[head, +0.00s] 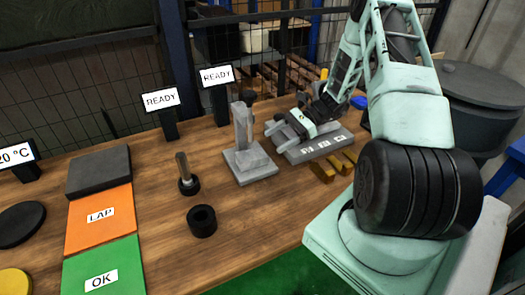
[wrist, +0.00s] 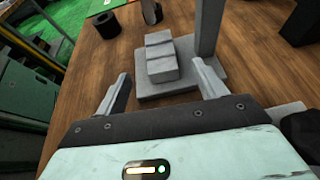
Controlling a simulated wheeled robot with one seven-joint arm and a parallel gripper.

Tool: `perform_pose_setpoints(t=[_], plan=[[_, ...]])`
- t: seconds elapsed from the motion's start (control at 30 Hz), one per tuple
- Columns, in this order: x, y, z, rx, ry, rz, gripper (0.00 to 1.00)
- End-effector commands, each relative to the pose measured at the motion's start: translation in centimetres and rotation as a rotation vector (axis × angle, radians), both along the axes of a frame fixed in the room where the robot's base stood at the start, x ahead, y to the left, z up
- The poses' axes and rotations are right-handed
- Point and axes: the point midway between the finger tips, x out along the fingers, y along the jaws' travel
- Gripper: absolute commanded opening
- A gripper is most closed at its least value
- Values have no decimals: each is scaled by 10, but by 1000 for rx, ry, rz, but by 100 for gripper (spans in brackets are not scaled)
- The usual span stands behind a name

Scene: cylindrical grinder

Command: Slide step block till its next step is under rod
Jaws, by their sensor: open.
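The grey step block (wrist: 161,57) shows in the wrist view, lying on the grey base plate (wrist: 165,91) of a stand with an upright grey column (wrist: 207,25). The same column (head: 243,125) and base plate (head: 250,167) show in the head view, where I cannot make out the block. My gripper (wrist: 160,72) is open, its two fingers on either side of the block's near end with gaps visible; it also shows in the head view (head: 283,130), right of the stand. I cannot make out a rod above the block.
A black ring (head: 202,221) and a metal pin in a black collar (head: 187,182) stand left of the stand. A grey marked tray (head: 318,147) and brass blocks (head: 322,172) lie to the right. Orange (head: 98,222) and green (head: 103,270) mats lie left. Open wood lies in front.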

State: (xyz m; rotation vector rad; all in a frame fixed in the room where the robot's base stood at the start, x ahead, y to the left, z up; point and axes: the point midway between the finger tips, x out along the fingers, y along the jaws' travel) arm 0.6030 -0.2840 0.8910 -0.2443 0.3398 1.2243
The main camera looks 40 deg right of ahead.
Motion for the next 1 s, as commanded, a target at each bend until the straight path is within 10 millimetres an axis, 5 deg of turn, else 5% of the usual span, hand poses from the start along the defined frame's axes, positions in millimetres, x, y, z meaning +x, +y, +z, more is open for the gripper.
perform_pose_setpoints(t=[0.2, 0.4, 1.0], plan=[[-14, -42, 16, -3, -1, -2, 71], [-21, -64, 27, -2, 0, -1, 71], [-24, -69, 30, 0, 1, 0, 71]])
